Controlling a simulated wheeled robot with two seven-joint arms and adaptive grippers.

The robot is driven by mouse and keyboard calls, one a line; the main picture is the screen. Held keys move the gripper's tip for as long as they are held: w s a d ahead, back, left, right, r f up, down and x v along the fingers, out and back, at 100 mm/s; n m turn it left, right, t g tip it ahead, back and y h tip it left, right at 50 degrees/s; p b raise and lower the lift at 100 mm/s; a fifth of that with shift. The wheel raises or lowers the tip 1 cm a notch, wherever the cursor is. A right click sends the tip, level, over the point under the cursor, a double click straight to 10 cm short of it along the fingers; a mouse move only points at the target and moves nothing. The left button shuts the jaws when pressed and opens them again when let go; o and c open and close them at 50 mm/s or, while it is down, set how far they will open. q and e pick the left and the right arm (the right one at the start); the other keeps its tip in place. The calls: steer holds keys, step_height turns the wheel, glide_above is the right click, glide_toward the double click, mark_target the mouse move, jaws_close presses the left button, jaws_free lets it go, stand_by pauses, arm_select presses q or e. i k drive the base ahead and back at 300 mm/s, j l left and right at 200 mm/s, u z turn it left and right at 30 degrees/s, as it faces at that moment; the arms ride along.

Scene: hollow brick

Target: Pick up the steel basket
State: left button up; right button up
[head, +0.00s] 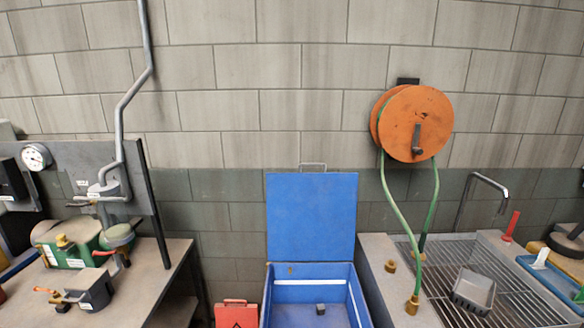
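A small grey metal basket (473,291), open at the top, rests slightly turned on the barred grate of the sink at the right. It looks empty. It is the only thing in view that looks like the steel basket. Neither of my grippers shows in the head view.
The sink (505,283) has a bent tap (486,184) at the back, an upright red handle (511,226), and brass fittings and a green hose (396,203) at its left. An open blue chest (310,290) stands to its left, with a small dark block inside. A cluttered bench (130,300) stands far left.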

mark_target(474, 293)
steer(key=z, duration=1.45)
